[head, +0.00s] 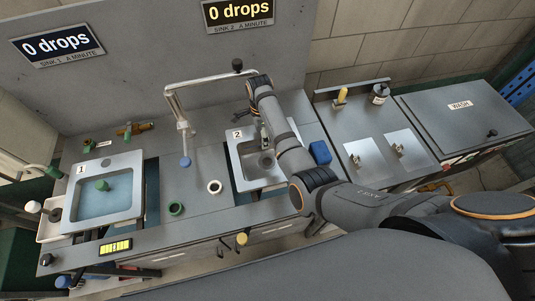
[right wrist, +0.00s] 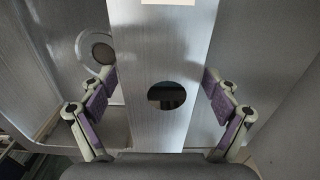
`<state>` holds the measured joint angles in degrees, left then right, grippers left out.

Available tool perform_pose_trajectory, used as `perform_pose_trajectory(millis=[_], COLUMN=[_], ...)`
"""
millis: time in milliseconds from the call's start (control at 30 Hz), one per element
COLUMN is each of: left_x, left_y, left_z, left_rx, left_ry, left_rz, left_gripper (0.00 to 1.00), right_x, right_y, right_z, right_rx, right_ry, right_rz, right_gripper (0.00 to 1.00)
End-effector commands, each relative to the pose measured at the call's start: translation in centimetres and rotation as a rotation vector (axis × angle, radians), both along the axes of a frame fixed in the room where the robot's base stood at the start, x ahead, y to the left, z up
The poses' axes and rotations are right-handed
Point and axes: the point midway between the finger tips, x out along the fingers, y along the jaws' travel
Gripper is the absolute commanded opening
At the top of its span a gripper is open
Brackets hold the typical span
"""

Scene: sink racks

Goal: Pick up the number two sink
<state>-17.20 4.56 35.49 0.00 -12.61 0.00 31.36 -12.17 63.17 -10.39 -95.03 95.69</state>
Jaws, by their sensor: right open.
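The number two sink (head: 240,160) is a grey metal basin with a "2" label, set in the counter in the middle of the head view. My right arm covers part of it. My right gripper (head: 258,132) is low over this sink, mostly hidden by the arm. In the right wrist view my right gripper (right wrist: 160,75) is open, its purple-padded fingers on either side of a flat metal strip (right wrist: 160,125) with a round dark hole. I cannot tell whether they touch it. A basin with a round drain (right wrist: 95,50) shows at upper left. My left gripper is not in view.
Sink one (head: 105,190), holding water and a green plug, is at the left. A tall bent faucet (head: 200,85) stands behind the counter. A WASH lid (head: 462,115) is right.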

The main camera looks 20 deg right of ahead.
Motion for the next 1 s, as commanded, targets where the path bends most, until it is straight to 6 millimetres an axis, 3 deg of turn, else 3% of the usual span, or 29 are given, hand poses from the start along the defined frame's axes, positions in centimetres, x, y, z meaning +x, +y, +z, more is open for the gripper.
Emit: perform_pose_trajectory(millis=[100,733,1000], left_x=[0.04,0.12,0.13], left_y=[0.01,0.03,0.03], left_z=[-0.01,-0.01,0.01], left_rx=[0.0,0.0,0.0], left_ry=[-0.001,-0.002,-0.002], left_rz=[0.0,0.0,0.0], left_gripper=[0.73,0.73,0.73], right_x=[-0.01,0.05,0.18], right_y=[-0.02,-0.02,-0.01], right_z=[-0.01,0.02,0.18], right_rx=[0.0,0.0,0.0], right_ry=[0.0,-0.002,-0.006], right_rz=[0.0,0.0,0.0], right_gripper=[0.86,0.0,0.0])
